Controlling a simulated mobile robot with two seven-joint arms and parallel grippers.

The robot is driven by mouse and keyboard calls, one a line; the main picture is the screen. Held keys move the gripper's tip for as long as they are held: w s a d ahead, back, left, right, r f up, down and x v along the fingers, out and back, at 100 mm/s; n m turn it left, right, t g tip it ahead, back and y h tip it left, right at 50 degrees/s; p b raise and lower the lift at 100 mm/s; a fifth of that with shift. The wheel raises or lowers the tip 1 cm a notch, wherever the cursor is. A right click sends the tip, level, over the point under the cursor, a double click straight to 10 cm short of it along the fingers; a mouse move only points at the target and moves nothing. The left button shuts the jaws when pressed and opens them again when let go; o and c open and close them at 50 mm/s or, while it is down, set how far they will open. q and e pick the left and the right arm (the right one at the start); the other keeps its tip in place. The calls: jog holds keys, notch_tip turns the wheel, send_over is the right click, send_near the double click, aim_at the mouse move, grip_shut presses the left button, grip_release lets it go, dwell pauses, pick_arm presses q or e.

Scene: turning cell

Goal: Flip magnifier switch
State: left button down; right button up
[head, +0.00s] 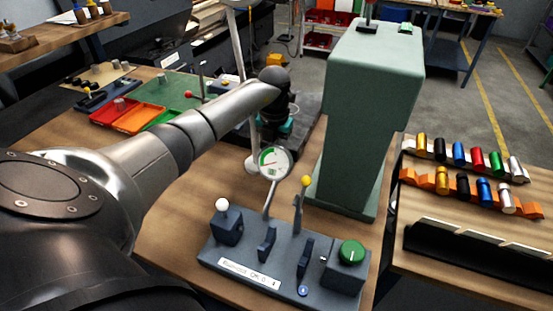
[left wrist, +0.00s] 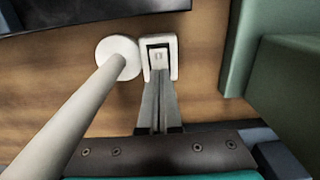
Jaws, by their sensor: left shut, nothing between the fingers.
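In the left wrist view, the magnifier switch (left wrist: 174,58) is a small white plate with a dark recess and a pale rocker. It lies on the wooden bench beside the round white foot of the magnifier's pole (left wrist: 75,120). My left gripper (left wrist: 158,80) is shut and empty, its fingertips pointing at the switch and overlapping its near edge in the picture. I cannot tell whether they touch it. In the head view the white magnifier pole (head: 239,45) rises behind my left wrist, which hides the switch and fingertips. My right gripper is not in view.
A green machine column (head: 365,110) stands close on the right of my left gripper. In front is a grey control box (head: 225,262) with levers, a dial gauge (head: 274,162) and a green knob (head: 351,251). Red and orange trays (head: 138,118) lie at left.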

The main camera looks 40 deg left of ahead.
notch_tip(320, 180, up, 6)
jog(key=p, duration=0.5)
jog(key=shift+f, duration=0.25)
